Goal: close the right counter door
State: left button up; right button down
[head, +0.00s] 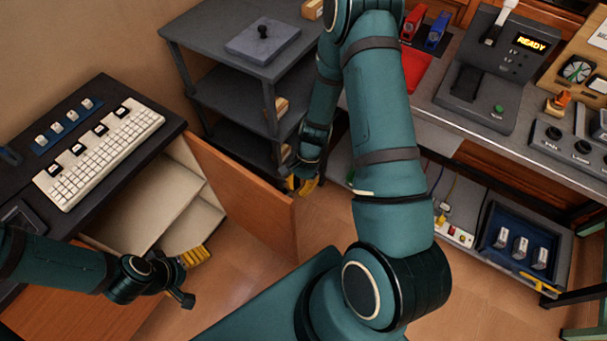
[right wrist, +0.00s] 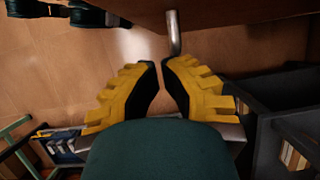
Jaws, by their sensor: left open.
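The right counter door (head: 240,180) is a brown wooden panel standing open, swung out from the dark-topped counter (head: 168,127). Pale shelves show inside the cabinet (head: 160,205). My right gripper (head: 306,186) is on the far side of the door, near its free edge, partly hidden by my arm. In the right wrist view its yellow fingers (right wrist: 161,63) are nearly together with a thin empty gap. The door's metal handle (right wrist: 173,32) is just beyond the fingertips; contact is unclear. My left gripper (head: 195,256) is open and empty before the cabinet.
A keyboard (head: 100,155) lies on the counter. A grey shelf rack (head: 235,95) stands behind the door, close to my right gripper. A workbench (head: 470,130) with devices is at right. Another wooden panel (head: 75,300) is at lower left. Floor before the cabinet is clear.

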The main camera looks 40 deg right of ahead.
jog(key=shift+s+a+r, duration=0.1)
jog(key=shift+s+a, duration=0.15)
jog(key=shift+a, duration=0.5)
jog(key=shift+s+a+r, duration=0.1)
jog(key=shift+s+a, duration=0.1)
jog(key=shift+a, duration=0.55)
jog(key=shift+a, duration=0.1)
